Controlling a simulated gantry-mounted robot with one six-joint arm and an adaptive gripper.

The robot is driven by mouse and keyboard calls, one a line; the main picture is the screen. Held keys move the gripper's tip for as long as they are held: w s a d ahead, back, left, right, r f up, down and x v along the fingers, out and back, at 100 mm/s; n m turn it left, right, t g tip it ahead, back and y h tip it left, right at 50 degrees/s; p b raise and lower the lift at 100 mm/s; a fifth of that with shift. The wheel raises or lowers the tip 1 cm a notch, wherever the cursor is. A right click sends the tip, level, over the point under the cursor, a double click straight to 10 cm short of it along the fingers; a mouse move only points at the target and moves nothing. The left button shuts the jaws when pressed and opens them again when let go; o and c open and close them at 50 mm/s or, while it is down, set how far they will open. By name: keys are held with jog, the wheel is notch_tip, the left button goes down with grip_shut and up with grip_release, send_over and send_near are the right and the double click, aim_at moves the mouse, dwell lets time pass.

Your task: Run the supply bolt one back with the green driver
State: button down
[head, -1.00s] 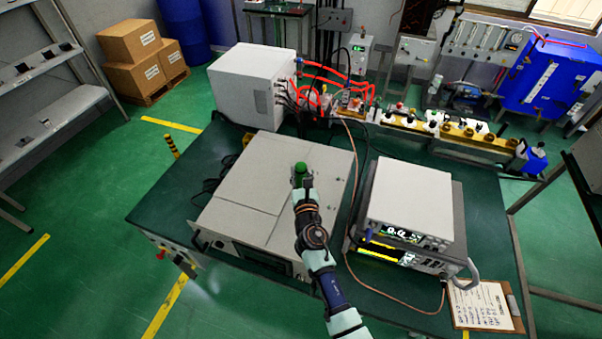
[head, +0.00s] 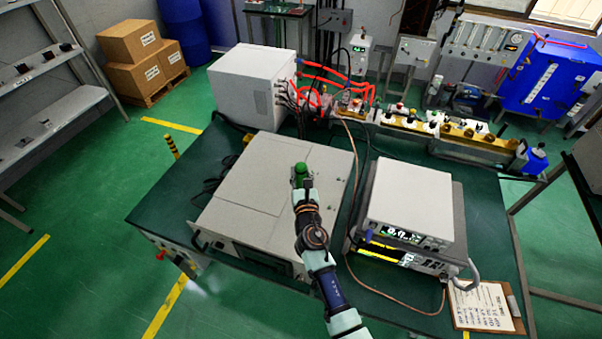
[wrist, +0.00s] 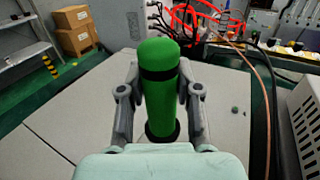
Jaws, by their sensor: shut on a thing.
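The green driver (head: 300,168) stands roughly upright above the top of the beige supply box (head: 245,180). In the wrist view the driver (wrist: 158,100) is a thick green handle with black bands near its top and bottom. My gripper (wrist: 159,82) is shut on it, one finger on each side. The driver's tip is hidden below the handle, so I cannot tell whether it touches a bolt. Two small dark green spots (wrist: 235,110) show on the box top right of the driver; they are too small to identify.
A stack of instruments (head: 410,195) stands right of the supply, with a copper-coloured cable (head: 356,180) between them. A white cabinet (head: 240,85) with red hoses stands behind. A clipboard (head: 483,305) lies at the front right. The supply's left top is clear.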

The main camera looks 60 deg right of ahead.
dwell(0.8)
notch_tip(320, 180, up, 10)
jog(key=p, duration=0.9)
jog(key=shift+f+p, duration=0.25)
jog(key=shift+p, duration=0.1)
jog(key=shift+f, duration=0.1)
